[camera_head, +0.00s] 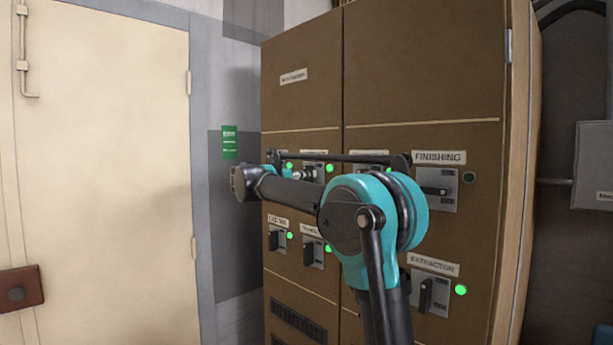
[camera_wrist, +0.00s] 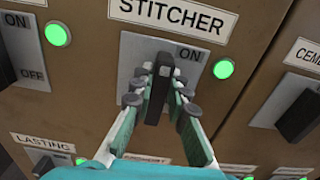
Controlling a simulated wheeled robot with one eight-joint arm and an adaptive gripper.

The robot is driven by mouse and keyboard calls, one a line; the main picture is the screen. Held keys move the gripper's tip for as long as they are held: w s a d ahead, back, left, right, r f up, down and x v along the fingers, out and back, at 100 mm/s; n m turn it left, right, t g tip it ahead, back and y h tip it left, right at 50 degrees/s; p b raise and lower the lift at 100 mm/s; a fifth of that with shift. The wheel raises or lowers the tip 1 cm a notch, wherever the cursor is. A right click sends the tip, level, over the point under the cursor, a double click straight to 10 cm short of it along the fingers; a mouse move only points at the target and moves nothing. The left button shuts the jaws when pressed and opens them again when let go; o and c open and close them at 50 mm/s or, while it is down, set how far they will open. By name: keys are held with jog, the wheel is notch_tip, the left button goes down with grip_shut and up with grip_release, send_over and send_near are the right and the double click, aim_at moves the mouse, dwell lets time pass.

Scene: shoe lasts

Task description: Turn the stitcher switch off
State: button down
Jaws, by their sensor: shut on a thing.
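The stitcher switch (camera_wrist: 158,88) is a black handle on a grey plate under the STITCHER label (camera_wrist: 172,17) in the wrist view. The handle stands upright, and ON shows at the plate's upper right. The green lamp (camera_wrist: 223,69) beside it is lit. My gripper (camera_wrist: 160,90) is shut on the handle, with one finger on each side. The lower part of the plate is hidden by the fingers. In the head view my arm hides most of this switch.
The brown cabinet (camera_head: 300,103) carries several other switches. The finishing switch (camera_head: 436,190) has its handle level and a dark lamp. The extractor switch (camera_head: 426,294) is upright with a lit green lamp. The cement switch (camera_wrist: 306,115) is close on the right in the wrist view.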

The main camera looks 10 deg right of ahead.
jog(key=shift+m, duration=0.3)
jog(key=m, duration=0.3)
jog(key=shift+s+d+m, duration=0.15)
jog(key=shift+s+m, duration=0.05)
jog(key=shift+m, duration=0.1)
jog(key=m, duration=0.4)
jog(key=shift+s+d+f+m, duration=0.1)
jog(key=shift+s+f+m, duration=0.1)
jog(key=shift+m, duration=0.1)
jog(key=shift+s+d+f+m, duration=0.1)
jog(key=shift+f+m, duration=0.05)
jog(key=shift+m, duration=1.35)
jog(key=shift+a+f+m, duration=0.1)
jog(key=shift+f+m, duration=0.05)
jog(key=shift+m, duration=1.35)
jog(key=shift+s+d+f+m, duration=0.1)
jog(key=shift+f+m, duration=0.05)
jog(key=shift+m, duration=1.35)
jog(key=c, duration=1.5)
grip_release()
